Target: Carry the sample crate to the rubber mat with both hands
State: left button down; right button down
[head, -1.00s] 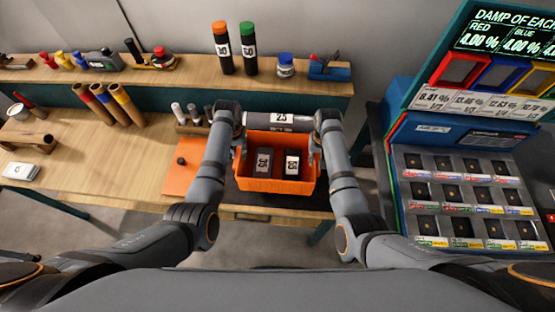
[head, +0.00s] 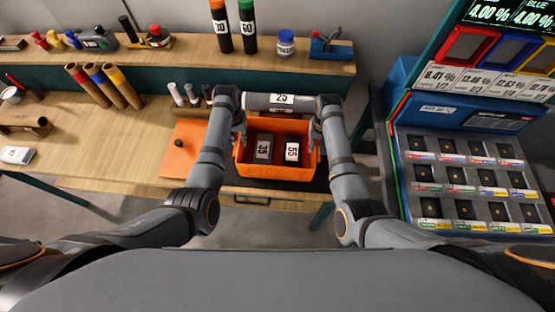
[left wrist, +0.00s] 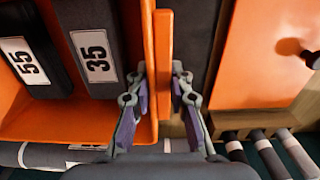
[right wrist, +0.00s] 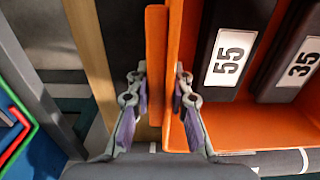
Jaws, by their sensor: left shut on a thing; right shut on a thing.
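The orange sample crate (head: 277,171) is between my grippers at the front of the bench, with dark blocks marked 35 (head: 264,149) and 55 (head: 292,150) inside. My left gripper (head: 239,138) is shut on its left wall, as the left wrist view (left wrist: 160,73) shows. My right gripper (head: 317,138) is shut on its right wall, as the right wrist view (right wrist: 160,73) shows. The crate looks level. A dark surface, seemingly the rubber mat (left wrist: 203,40), shows beside and below the crate. I cannot tell whether the crate touches it.
A grey roll marked 25 (head: 282,102) lies just behind the crate. An orange board with a black knob (head: 184,150) is close on its left. A blue display machine (head: 455,140) stands to the right, past a gap.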

pick_arm(q)
jog(key=shift+w+a+f+b, duration=0.15)
jog(key=shift+f+b, duration=0.2)
jog(key=shift+f, duration=0.3)
pick_arm(e)
jog(key=shift+d+f, duration=0.15)
jog(key=shift+f, duration=0.55)
pick_arm(q)
jog(key=c, duration=1.7)
grip_release()
jog(key=shift+f, duration=0.2)
pick_arm(e)
jog(key=c, duration=1.7)
grip_release()
jog(key=shift+w+f, duration=0.1)
jog(key=shift+f, duration=0.1)
pick_arm(q)
jog(key=o, duration=0.5)
jog(key=shift+r, duration=0.15)
pick_arm(e)
jog(key=o, duration=0.5)
jog(key=shift+r, duration=0.25)
notch_tip(320, 180, up, 12)
pick_arm(q)
notch_tip(320, 180, up, 12)
